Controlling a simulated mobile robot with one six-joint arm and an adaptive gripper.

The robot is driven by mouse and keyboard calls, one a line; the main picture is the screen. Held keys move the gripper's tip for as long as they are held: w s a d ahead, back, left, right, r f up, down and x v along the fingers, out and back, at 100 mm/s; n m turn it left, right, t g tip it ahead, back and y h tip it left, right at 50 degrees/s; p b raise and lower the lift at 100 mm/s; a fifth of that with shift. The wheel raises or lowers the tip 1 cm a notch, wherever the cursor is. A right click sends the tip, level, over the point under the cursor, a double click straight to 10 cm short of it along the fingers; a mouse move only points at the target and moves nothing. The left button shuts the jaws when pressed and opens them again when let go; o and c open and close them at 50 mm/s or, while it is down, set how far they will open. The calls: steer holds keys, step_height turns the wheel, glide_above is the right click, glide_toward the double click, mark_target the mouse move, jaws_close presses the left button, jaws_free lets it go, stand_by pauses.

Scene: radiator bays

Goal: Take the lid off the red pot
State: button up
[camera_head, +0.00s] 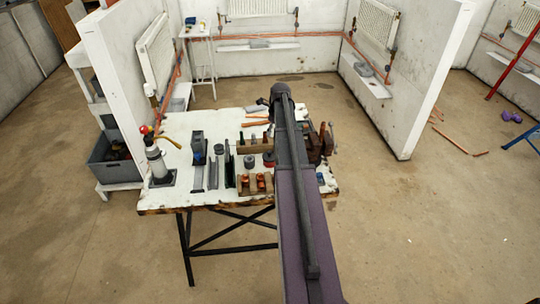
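A small dark red round thing (268,160) sits on the white workbench (160,202), just left of my arm and partly covered by it. It may be the red pot, but it is too small to be sure. I cannot make out its lid. My arm reaches out over the bench from the bottom of the picture and hides part of the bench top. My gripper is not visible; the arm hides whatever lies behind it.
A gas torch (156,160) stands at the bench's left end. Grey channels (213,170), a wooden block with orange fittings (254,185) and a dark red vise (322,145) crowd the bench. A grey crate (112,162) stands left. Partition walls (428,85) flank the bay; the front floor is open.

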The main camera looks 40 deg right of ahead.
mark_target(270, 152)
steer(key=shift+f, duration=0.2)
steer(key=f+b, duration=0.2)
steer(key=b, duration=0.1)
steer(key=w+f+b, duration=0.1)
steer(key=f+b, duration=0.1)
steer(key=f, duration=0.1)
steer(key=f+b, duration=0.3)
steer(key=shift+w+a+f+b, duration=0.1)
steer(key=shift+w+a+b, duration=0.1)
steer(key=shift+b, duration=0.1)
stand_by(0.3)
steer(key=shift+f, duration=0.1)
stand_by(0.4)
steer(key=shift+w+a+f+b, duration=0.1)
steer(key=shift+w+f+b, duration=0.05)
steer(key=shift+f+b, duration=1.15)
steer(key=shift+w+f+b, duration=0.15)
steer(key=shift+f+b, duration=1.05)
steer(key=shift+b, duration=0.1)
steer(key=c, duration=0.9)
